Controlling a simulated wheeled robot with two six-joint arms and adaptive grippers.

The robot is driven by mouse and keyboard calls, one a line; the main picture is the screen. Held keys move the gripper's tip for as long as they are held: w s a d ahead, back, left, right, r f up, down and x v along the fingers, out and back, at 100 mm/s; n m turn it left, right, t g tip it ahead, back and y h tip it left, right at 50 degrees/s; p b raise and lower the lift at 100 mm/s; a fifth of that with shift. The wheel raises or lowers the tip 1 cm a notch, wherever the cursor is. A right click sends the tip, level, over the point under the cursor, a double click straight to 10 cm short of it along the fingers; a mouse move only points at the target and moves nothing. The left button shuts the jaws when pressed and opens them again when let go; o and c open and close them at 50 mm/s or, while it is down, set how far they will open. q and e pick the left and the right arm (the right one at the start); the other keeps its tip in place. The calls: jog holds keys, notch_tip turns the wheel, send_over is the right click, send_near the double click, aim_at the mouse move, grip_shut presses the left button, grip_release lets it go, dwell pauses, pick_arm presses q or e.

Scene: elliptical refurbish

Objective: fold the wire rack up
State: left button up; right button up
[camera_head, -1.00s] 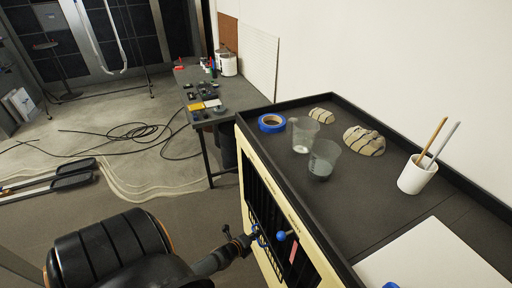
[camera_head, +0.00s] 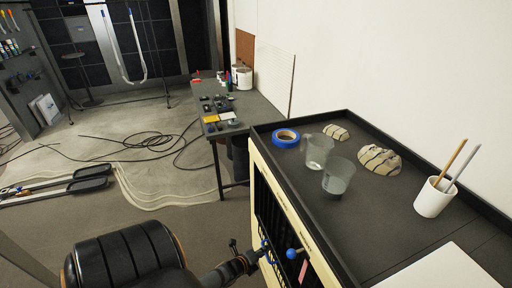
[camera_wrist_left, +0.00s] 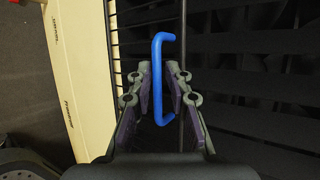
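The black wire rack (camera_head: 270,212) shows as dark bars on the cream-framed side of the cabinet. Its dark bars also fill much of the left wrist view (camera_wrist_left: 240,75). A blue U-shaped handle (camera_wrist_left: 157,75) stands in front of the bars. My left gripper (camera_wrist_left: 158,68) has its fingers on either side of the handle, with a small gap on each side. In the head view the left gripper (camera_head: 258,256) is at the cabinet's side, partly hiding the handle. My right gripper is not in view.
A blue knob (camera_head: 291,254) and a pink strip (camera_head: 303,270) are right of the gripper. The cabinet top holds blue tape (camera_head: 286,138), two clear cups (camera_head: 338,177), striped stones (camera_head: 380,159) and a white pencil cup (camera_head: 433,198). The floor to the left has cables (camera_head: 150,140).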

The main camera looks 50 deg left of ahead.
pick_arm(q)
jog(key=v, duration=1)
jog(key=shift+s+r, duration=0.3)
jog(key=s+d+f+n+g, duration=0.1)
jog(key=s+f+n+g, duration=0.3)
jog(key=f, duration=0.5)
jog(key=s+f+n+g, duration=0.2)
jog(key=s+f+n, duration=0.5)
jog(key=f, duration=0.2)
jog(key=s+d+f+n+g, duration=0.4)
jog(key=s+d+f+n, duration=0.3)
jog(key=s, duration=0.4)
jog(key=shift+s+f+n+g, duration=0.2)
jog(key=shift+f+n+g, duration=0.1)
jog(key=shift+f+n, duration=0.55)
